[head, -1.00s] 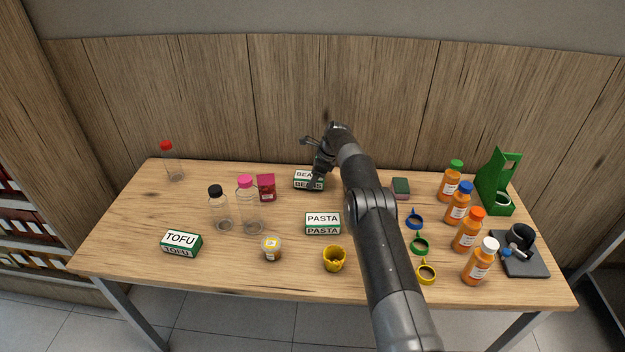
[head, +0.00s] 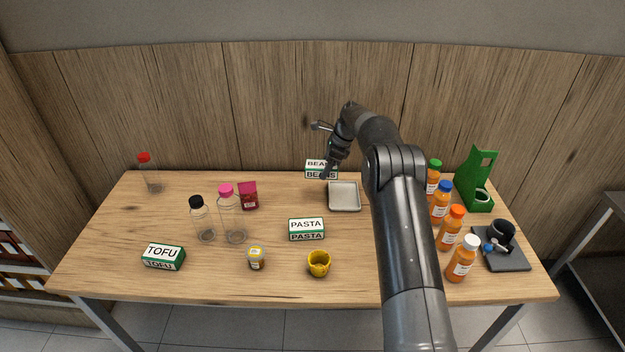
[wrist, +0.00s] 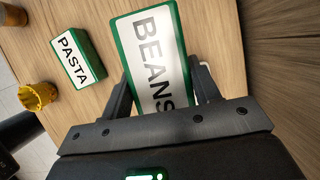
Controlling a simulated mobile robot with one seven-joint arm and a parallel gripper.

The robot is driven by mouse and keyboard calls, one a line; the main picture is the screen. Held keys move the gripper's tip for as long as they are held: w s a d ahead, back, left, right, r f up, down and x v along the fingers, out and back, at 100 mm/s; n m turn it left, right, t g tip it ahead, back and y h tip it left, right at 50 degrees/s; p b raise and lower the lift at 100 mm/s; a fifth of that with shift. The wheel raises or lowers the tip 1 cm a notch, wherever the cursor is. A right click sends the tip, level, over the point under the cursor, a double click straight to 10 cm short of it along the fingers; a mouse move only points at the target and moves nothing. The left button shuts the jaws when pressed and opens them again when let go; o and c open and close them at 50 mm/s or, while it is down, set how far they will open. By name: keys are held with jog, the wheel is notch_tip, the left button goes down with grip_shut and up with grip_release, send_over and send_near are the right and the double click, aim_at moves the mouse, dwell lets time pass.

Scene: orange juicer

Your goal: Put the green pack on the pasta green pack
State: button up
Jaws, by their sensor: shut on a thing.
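The green-sided BEANS pack (head: 320,165) is at the back of the table, held in my gripper (head: 328,170). In the wrist view the BEANS pack (wrist: 152,50) lies between my two fingers (wrist: 162,88), its white label facing the camera. It appears raised off the table. The PASTA green pack (head: 307,229) rests on the table in front of it, apart from it. The PASTA pack also shows in the wrist view (wrist: 77,58), left of the held pack. Nothing is on top of it.
A TOFU pack (head: 163,257) lies at the front left. A grey tray (head: 344,198) sits right of the PASTA pack. A yellow cup (head: 319,263) and small jar (head: 256,258) stand in front. Clear bottles (head: 232,217) are at left, orange bottles (head: 450,228) at right.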

jog(key=s+d+r, duration=0.2)
jog(key=s+d, duration=0.1)
jog(key=s, duration=0.7)
jog(key=s+d+r, duration=0.3)
jog(key=s, duration=0.7)
send_over(306, 224)
jog(key=d, duration=0.1)
jog(key=shift+n, duration=0.3)
jog(key=f, duration=0.7)
jog(key=shift+d+f, duration=0.15)
jog(key=shift+d, duration=0.05)
jog(key=shift+f, duration=2.05)
jog(key=o, duration=1.1)
jog(key=shift+f, duration=0.15)
jog(key=shift+c, duration=0.2)
